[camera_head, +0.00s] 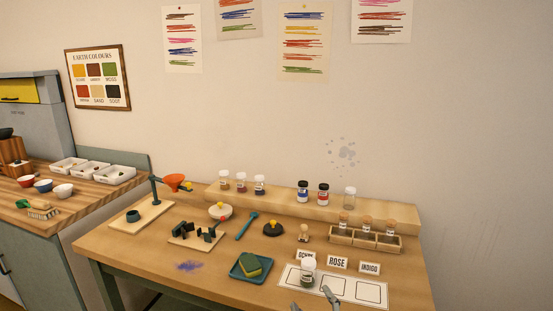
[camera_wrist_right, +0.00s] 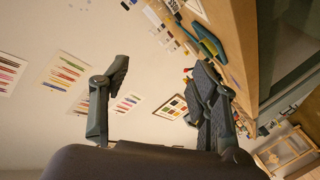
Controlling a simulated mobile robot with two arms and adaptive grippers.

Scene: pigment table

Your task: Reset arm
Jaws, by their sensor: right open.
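My right gripper (camera_head: 312,299) shows at the bottom edge of the head view, its fingertips just in front of a glass jar. In the right wrist view my right gripper (camera_wrist_right: 160,85) is open, with nothing between its fingers. Whether a fingertip touches the jar I cannot tell. My left gripper is in neither view.
Behind the mat stand name cards, ROSE (camera_head: 337,262) and INDIGO (camera_head: 369,268) among them, and a wooden rack (camera_head: 365,241) of corked vials. A teal tray (camera_head: 251,267) with a sponge lies left of the mat. The mat's middle and right squares are empty.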

